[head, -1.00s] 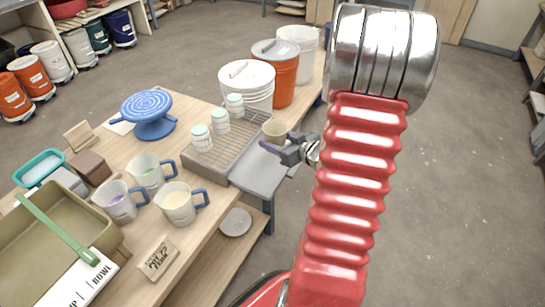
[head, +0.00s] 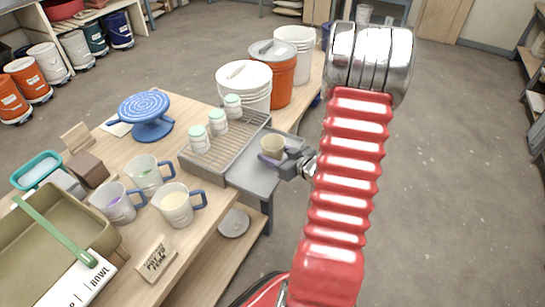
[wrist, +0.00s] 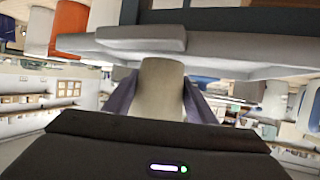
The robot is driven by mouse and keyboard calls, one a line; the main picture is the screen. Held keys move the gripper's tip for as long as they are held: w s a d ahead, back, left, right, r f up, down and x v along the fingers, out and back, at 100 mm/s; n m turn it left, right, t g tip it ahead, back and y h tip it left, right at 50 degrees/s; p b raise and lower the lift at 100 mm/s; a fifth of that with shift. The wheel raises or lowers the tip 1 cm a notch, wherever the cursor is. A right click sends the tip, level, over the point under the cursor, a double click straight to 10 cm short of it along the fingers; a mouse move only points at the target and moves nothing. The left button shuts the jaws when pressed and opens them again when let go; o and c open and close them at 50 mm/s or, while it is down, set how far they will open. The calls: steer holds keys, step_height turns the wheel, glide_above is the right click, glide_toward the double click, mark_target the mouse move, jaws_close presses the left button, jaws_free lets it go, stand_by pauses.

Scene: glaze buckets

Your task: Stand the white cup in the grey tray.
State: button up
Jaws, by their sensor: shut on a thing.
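The white cup (head: 272,146) looks cream-coloured and is upright with its mouth up. My gripper (head: 272,158) is shut on it, with its purple-grey fingers around the lower part. In the wrist view the cup (wrist: 161,88) sits between both fingers. A grey tray (head: 196,170) with a wire rack lies on the table edge, left of the cup, and several pale jars stand along its far-left side. A flat grey surface (head: 252,178) lies beneath the cup, beside the tray. I cannot tell whether the cup touches it.
White buckets (head: 246,88) and an orange bucket (head: 282,75) stand behind the tray. Measuring jugs (head: 178,205), a blue turntable (head: 147,115) and a large olive basin (head: 60,225) crowd the table to the left. The floor at right is clear.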

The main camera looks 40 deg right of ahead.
steer(key=shift+f, duration=0.65)
steer(key=shift+f, duration=0.15)
steer(key=o, duration=1.3)
steer(key=shift+c, duration=0.2)
steer(key=shift+r, duration=0.2)
steer(key=v, duration=1.2)
steer(key=shift+w+d, duration=0.1)
